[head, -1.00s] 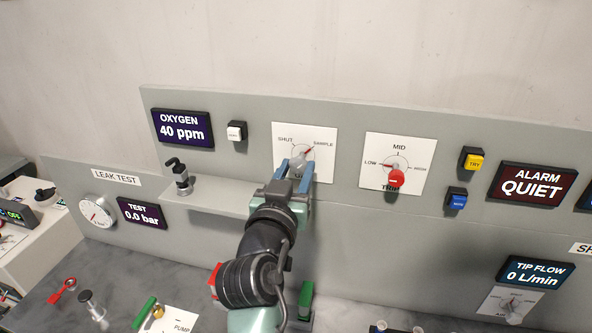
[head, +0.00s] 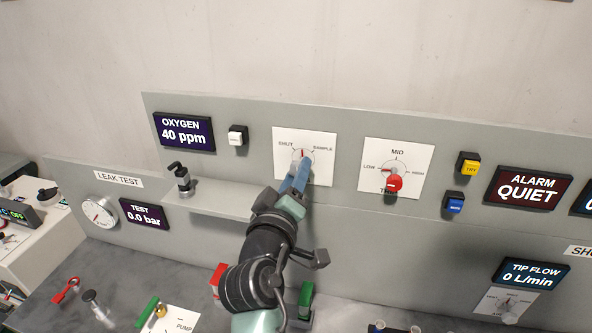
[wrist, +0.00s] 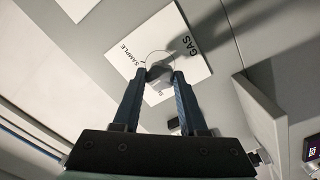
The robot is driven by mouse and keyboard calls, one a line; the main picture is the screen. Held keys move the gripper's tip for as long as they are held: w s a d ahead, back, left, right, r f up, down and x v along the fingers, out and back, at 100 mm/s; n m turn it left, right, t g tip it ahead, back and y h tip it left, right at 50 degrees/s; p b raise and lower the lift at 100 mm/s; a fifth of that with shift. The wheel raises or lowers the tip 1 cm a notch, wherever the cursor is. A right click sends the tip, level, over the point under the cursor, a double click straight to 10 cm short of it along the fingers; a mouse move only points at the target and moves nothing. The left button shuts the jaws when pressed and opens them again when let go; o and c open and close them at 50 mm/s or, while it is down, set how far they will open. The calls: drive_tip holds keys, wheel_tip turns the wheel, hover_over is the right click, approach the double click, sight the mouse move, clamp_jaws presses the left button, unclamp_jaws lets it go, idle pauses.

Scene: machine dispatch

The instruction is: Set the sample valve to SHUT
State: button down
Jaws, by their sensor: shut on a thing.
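The sample valve is a small grey knob (wrist: 158,72) on a white plate (head: 319,142) marked SHUT at left and SAMPLE at right. In the head view its red pointer line stands about straight up, between the two marks. My gripper (head: 304,165) is shut on the knob from the front. In the wrist view both blue fingertips (wrist: 159,77) press on the knob's sides, and the plate looks rotated. The fingers hide part of the knob and the lower part of the plate in the head view.
A grey shelf (head: 215,204) with a black fitting (head: 181,178) juts out at lower left. The OXYGEN display (head: 184,132) reads 40 ppm.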

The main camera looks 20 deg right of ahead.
drive_tip(key=shift+n+p, duration=1.75)
drive_tip(key=shift+n, duration=2.05)
drive_tip(key=shift+c, duration=2.2)
unclamp_jaws()
